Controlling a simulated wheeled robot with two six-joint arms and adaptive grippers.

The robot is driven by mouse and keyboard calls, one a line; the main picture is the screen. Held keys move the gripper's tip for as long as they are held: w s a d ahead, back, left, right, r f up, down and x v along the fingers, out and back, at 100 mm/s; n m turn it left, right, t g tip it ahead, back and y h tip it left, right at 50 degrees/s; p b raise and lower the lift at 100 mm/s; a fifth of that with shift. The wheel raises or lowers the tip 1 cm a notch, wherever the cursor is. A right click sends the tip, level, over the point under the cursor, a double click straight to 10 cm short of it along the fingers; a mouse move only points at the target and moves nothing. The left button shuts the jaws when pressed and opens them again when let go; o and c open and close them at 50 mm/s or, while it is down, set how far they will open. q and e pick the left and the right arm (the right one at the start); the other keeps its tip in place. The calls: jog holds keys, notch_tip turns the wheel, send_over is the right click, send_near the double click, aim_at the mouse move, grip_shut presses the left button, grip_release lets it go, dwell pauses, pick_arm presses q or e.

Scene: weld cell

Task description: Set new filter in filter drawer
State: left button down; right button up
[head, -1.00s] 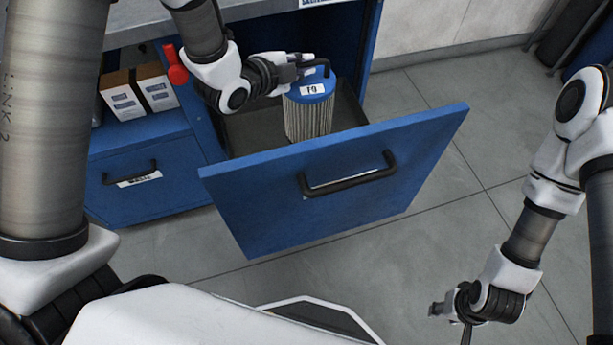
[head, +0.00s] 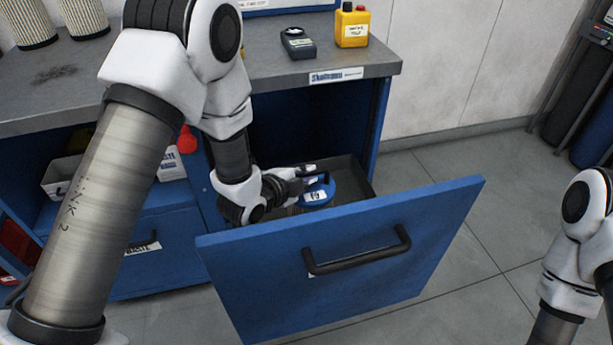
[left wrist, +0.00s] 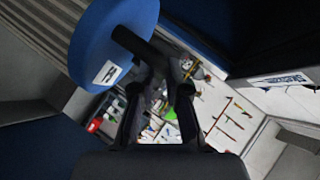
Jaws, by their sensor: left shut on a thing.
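The new filter has a blue cap (head: 329,190) with a white label and a black handle. It sits low inside the open filter drawer (head: 345,262), upright or nearly so. The drawer front hides most of its pleated body, so I cannot tell whether it touches the bottom. My left gripper (head: 308,178) is shut on the handle. In the left wrist view, the blue cap (left wrist: 105,40) and grey pleats show beside the left gripper's fingers (left wrist: 162,92), which close on the handle. My right arm shows at the right edge, its gripper out of frame.
The grey worktop (head: 270,82) above the drawer holds a dark handheld device (head: 298,42), a yellow bottle (head: 352,26) and pleated filters (head: 32,22) at the left. A lower blue drawer (head: 150,275) is shut. Clear floor (head: 510,235) lies right of the drawer.

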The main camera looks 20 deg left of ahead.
pick_arm(q)
jog(key=c, duration=1.2)
grip_release()
jog(key=shift+r, duration=0.1)
jog(key=v, duration=0.7)
jog(key=shift+s+r, duration=0.15)
jog(key=shift+s, duration=0.15)
